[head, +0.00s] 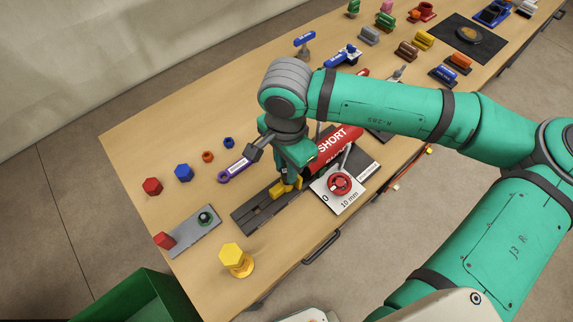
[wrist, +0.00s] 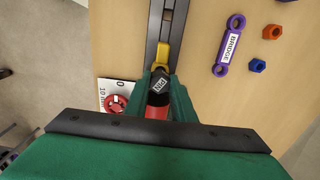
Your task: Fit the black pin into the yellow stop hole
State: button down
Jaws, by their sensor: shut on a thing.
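My gripper (head: 288,178) points down over the dark rail (head: 250,217), at the yellow stop (head: 279,190). The yellow stop (wrist: 162,54) sits on the rail just beyond the fingertips. The pin's lower end and the stop's hole are hidden, so I cannot tell whether the pin is in the hole. In the head view the fingers mostly hide the pin.
A red cylinder marked SHORT (head: 335,147) lies right beside my gripper. A white panel with a red dial (head: 340,183) is close by. A purple bridge link (head: 237,168), coloured nuts and a yellow hex-topped post (head: 235,259) stand left and in front. Bare wood lies at far left.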

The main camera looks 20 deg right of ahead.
jog(key=shift+f, duration=0.15)
jog(key=shift+r, duration=0.2)
jog(key=shift+r, duration=0.4)
dwell(0.3)
jog(key=shift+a, duration=0.1)
dwell(0.3)
jog(key=shift+f, duration=0.6)
dwell(0.8)
jog(key=shift+r, duration=0.1)
jog(key=shift+r, duration=0.5)
